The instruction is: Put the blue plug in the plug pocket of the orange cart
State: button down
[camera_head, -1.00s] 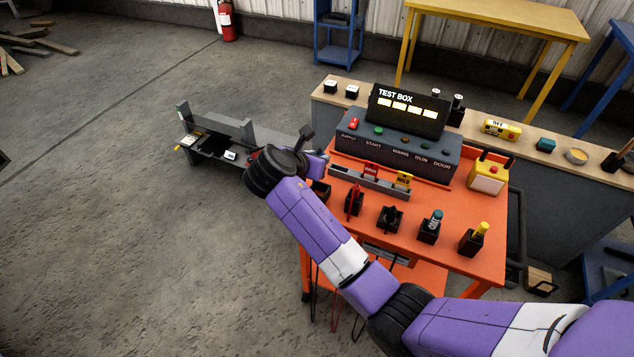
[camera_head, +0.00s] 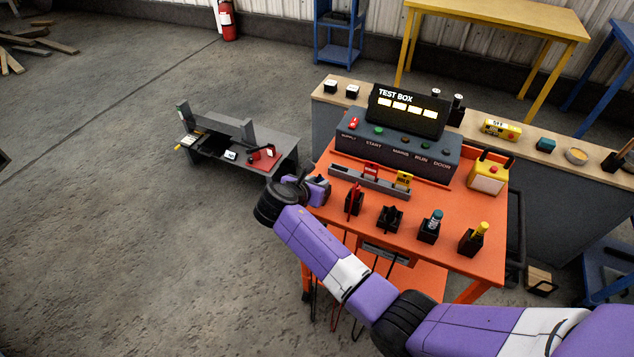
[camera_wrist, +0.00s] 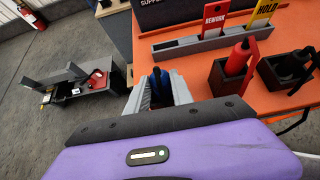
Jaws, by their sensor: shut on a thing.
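My gripper (camera_wrist: 159,92) is shut on the blue plug (camera_wrist: 158,80), which shows dark blue between the grey fingers in the wrist view. In the head view my gripper (camera_head: 319,189) is at the left edge of the orange cart (camera_head: 450,250), low over its top. It covers the spot of a small black pocket there, so I cannot tell whether the plug is inside or above it. To the right stand black holders with a red tool (camera_head: 354,197), a black piece (camera_head: 391,216), a teal-topped item (camera_head: 435,220) and a yellow-topped item (camera_head: 480,232).
Behind the holders is a grey rack with red REWORK (camera_wrist: 213,17) and yellow HOLD tags. The test box (camera_head: 400,135) stands at the cart's back. A grey bench (camera_head: 285,157) with a red object is at left. Open floor lies left and in front.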

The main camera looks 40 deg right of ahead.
jog(key=c, duration=1.1)
grip_release()
